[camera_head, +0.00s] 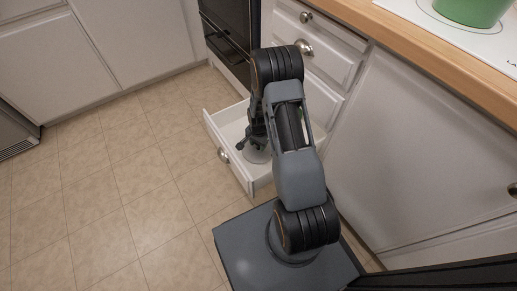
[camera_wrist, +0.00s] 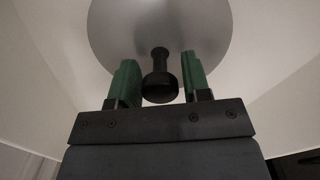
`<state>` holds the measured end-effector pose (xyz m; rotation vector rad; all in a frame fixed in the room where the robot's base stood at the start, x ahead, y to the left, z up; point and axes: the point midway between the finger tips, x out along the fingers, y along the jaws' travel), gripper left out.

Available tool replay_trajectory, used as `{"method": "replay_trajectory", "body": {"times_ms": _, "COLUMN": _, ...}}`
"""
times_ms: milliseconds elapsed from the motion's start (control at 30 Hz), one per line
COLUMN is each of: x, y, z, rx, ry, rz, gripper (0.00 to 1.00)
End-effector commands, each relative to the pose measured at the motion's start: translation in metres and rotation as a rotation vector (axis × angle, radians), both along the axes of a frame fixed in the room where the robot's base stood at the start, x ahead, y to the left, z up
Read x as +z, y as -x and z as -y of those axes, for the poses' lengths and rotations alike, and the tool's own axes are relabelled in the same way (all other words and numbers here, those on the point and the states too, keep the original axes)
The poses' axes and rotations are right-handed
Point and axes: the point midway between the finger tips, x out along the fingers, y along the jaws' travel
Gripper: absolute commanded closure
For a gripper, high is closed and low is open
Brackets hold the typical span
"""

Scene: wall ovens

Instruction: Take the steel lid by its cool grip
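The steel lid (camera_wrist: 118,32) is a round grey disc with a black knob grip (camera_wrist: 160,88), seen close up in the wrist view. In the head view part of the lid (camera_head: 257,155) shows inside the open drawer (camera_head: 262,180), mostly hidden by my arm. My gripper (camera_wrist: 160,62) has two green fingers standing on either side of the black knob. The fingers are apart, with narrow gaps between them and the knob. In the head view the fingers are hidden behind the arm.
The white drawer walls surround the lid closely. A dark oven (camera_head: 228,35) stands behind the drawer, and closed white cabinets (camera_head: 405,145) are on the right. A wooden counter edge (camera_head: 440,45) runs above, with a green pot (camera_head: 472,10). The tiled floor (camera_head: 110,200) on the left is clear.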

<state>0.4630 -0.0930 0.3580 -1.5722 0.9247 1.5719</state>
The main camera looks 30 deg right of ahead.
Motion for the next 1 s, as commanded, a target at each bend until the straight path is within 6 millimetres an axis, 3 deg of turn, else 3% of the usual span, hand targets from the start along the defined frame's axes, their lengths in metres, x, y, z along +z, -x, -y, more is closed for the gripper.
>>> {"method": "replay_trajectory", "body": {"times_ms": 367, "x": 0.0, "y": 0.0, "z": 0.0, "rx": 0.0, "ry": 0.0, "rz": 0.0, "gripper": 0.93}}
{"method": "replay_trajectory", "body": {"times_ms": 667, "x": 0.007, "y": 0.0, "z": 0.0, "rx": 0.0, "ry": 0.0, "rz": 0.001, "gripper": 0.93}}
{"method": "replay_trajectory", "body": {"times_ms": 1000, "x": 0.066, "y": -0.001, "z": 0.0, "rx": 0.0, "ry": 0.001, "rz": 0.003, "gripper": 0.93}}
